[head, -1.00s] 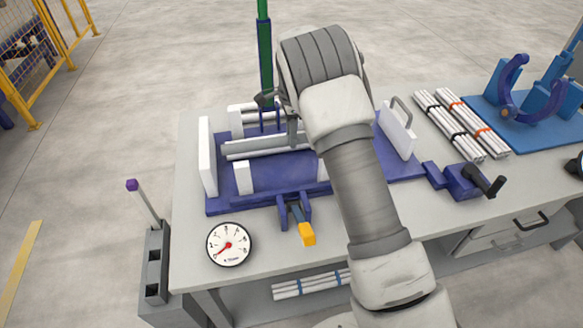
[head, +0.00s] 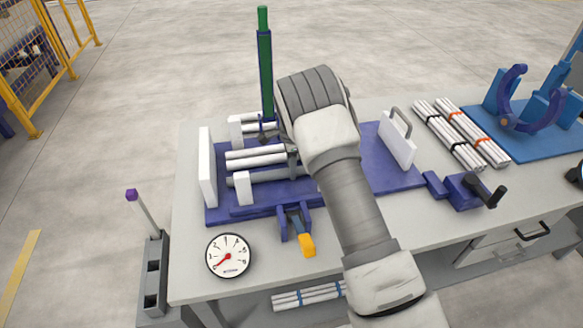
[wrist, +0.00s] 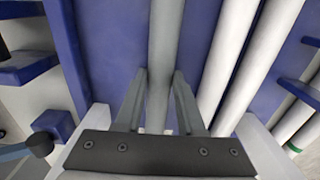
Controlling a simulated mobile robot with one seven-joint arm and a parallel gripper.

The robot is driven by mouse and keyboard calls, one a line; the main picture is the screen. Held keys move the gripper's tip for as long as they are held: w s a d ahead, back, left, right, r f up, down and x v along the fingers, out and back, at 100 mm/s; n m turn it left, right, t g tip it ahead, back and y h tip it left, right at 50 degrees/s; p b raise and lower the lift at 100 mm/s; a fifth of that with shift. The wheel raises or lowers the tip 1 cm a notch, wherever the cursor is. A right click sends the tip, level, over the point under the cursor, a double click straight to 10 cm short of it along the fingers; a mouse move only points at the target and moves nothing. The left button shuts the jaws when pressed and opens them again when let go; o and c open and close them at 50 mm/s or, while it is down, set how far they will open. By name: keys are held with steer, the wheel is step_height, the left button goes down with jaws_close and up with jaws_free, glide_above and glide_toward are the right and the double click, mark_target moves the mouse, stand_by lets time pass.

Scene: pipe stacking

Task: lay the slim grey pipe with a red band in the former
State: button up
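The slim grey pipe (head: 275,176) lies crosswise low over the former, just behind its front white post. It runs between my fingertips in the wrist view (wrist: 165,40). No red band shows; part of the pipe is hidden by my arm. The former (head: 225,209) is a purple-blue base with white posts (head: 243,187), holding two white pipes (head: 255,155) just behind the grey one. My gripper (wrist: 160,75) points down with its fingertips against both sides of the grey pipe. In the head view my wrist hides much of the gripper.
A tall white plate (head: 207,167) stands at the left end, and a white plate with a grey handle (head: 397,144) at the right. A yellow-tipped clamp (head: 307,245) and a dial gauge (head: 229,255) are in front. Pipe bundles (head: 462,133) lie to the right.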

steer(key=o, duration=0.4)
steer(key=s+d+r+n+t, duration=0.1)
steer(key=s+d+r+n, duration=0.15)
steer(key=r, duration=0.95)
steer(key=s+d+r+n, duration=0.1)
steer(key=s+d+r, duration=0.15)
steer(key=r, duration=0.95)
steer(key=s+d+r+n+t, duration=0.1)
steer(key=s+d+r+n, duration=0.2)
steer(key=s, duration=0.4)
steer(key=s+d+r+n+t+y, duration=0.1)
steer(key=s+r+n, duration=0.1)
steer(key=s+r, duration=0.35)
steer(key=s+d+r+n+t, duration=0.1)
steer(key=s+d+r+n, duration=0.15)
steer(key=s, duration=0.65)
steer(key=shift+s+d+f+n+t+h, duration=0.2)
steer(key=shift+s+f+n, duration=0.45)
steer(key=shift+s, duration=1.15)
steer(key=shift+s+d+f+n+t+h, duration=0.15)
steer(key=shift+s+f+n+t, duration=0.2)
steer(key=shift+s+n, duration=1)
steer(key=shift+s+d+f+n+t+h, duration=0.2)
steer(key=shift+s+f+n, duration=0.25)
steer(key=shift+s, duration=1.75)
